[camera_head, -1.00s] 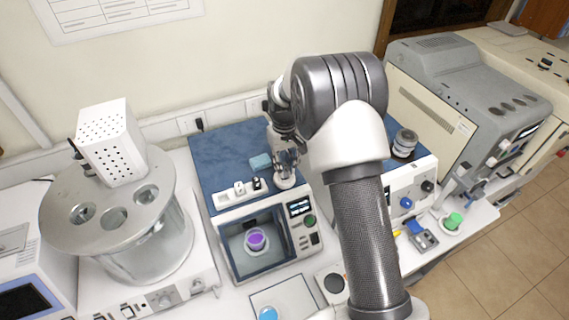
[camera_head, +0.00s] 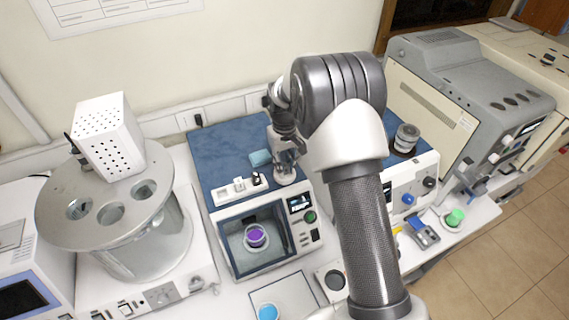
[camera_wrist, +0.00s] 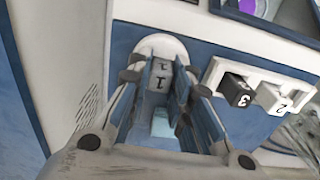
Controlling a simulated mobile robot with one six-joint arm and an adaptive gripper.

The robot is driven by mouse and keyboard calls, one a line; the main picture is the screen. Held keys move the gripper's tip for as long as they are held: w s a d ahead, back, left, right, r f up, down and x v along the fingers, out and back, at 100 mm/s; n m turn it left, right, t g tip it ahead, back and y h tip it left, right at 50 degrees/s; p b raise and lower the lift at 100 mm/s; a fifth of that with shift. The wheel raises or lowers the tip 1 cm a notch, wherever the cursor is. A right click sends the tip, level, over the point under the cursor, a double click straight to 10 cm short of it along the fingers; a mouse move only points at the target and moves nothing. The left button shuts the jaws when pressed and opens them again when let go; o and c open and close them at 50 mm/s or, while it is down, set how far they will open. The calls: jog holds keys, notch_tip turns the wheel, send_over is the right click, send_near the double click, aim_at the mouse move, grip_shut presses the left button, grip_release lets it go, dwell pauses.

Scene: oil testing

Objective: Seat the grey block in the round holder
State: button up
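The grey block (camera_wrist: 160,78), marked 1, is between the two fingers of my gripper (camera_wrist: 165,85) in the wrist view. The finger pads lie against its sides, and it looks held. The white round holder (camera_wrist: 168,43) is right at the fingertips; the block overlaps it in this view. I cannot tell whether the block is in the holder or just above it. In the head view my gripper (camera_head: 284,158) points down over the round holder (camera_head: 285,179) on the blue-topped machine; the block is not clear there.
A white tray (camera_head: 238,189) left of the holder carries a black block marked 3 (camera_wrist: 235,90) and a white block marked 2 (camera_wrist: 270,98). A light blue block (camera_head: 260,158) lies behind it. Below is a chamber with a purple-filled cup (camera_head: 256,236). A metal carousel (camera_head: 95,235) stands left.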

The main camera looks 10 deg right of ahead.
jog(key=o, duration=0.5)
jog(key=shift+o, duration=0.2)
jog(key=shift+r, duration=0.15)
notch_tip(320, 180, up, 12)
dwell(0.5)
jog(key=shift+s, duration=0.1)
